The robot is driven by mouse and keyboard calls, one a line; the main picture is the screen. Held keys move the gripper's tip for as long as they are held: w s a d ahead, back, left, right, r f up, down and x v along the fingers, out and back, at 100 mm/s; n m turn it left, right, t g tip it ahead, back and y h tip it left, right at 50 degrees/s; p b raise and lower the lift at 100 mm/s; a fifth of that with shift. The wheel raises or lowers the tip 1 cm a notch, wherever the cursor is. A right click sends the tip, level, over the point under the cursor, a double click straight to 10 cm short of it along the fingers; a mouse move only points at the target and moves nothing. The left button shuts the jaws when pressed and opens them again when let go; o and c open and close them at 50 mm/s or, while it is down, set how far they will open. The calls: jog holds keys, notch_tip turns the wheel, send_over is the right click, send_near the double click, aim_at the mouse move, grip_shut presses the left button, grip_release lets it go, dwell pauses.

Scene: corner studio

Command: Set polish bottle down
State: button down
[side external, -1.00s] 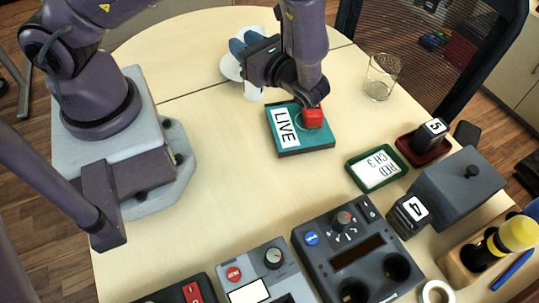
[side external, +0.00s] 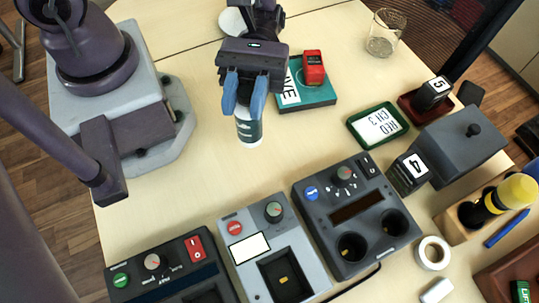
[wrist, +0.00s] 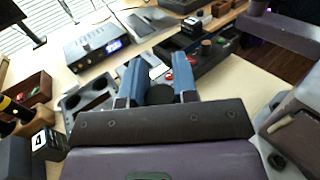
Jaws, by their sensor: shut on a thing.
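The polish bottle (side external: 248,131), white with a dark label band, hangs upright below my gripper (side external: 243,103). The blue fingers are shut on its upper part. I cannot tell from this angle whether its base touches the table. In the wrist view, the bottle's dark round top (wrist: 160,95) shows between the fingers of my gripper (wrist: 157,84). The bottle is to the left of the teal LIVE pad (side external: 318,97), over bare table (side external: 190,75).
A red block (side external: 313,67) stands on the LIVE pad. A white dish (side external: 233,22) sits behind my gripper. A green tray (side external: 354,128) and a glass (side external: 384,40) are to the right. Control boxes (side external: 232,214) line the front. Table between them and the bottle is clear.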

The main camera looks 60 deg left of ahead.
jog(key=w+d+f+n+t+h, duration=0.2)
jog(key=w+f+t, duration=0.1)
jog(key=f, duration=0.4)
jog(key=shift+n+t, duration=0.3)
jog(key=shift+f, duration=0.2)
jog(key=c, duration=0.9)
grip_release()
jog(key=shift+o, duration=0.2)
jog(key=shift+r, duration=0.1)
